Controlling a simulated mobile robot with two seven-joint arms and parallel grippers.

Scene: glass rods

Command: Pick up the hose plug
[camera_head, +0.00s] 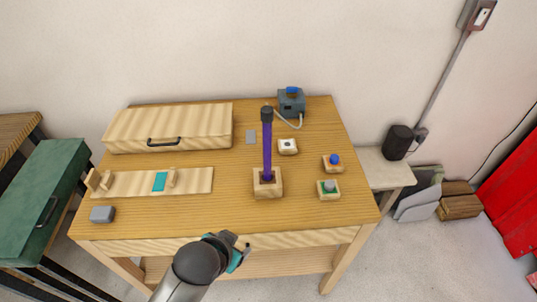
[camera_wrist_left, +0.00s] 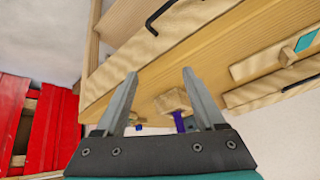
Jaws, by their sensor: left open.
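A pale hose (camera_head: 291,123) runs from a grey-blue device (camera_head: 292,104) at the back of the table toward the top of a purple rod (camera_head: 267,150). A dark cap (camera_head: 267,115) sits at the rod's top, by the hose end. I cannot tell the hose plug apart from this cap. The rod stands upright in a wooden block (camera_head: 267,188); the block also shows in the left wrist view (camera_wrist_left: 172,101). My left gripper (camera_head: 243,250) is at the table's front edge, well away from the hose. In the left wrist view, its fingers (camera_wrist_left: 160,76) are apart and empty.
A wooden case (camera_head: 170,127) and a board with a teal piece (camera_head: 196,182) lie on the left. A grey block (camera_head: 102,214) is front left.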

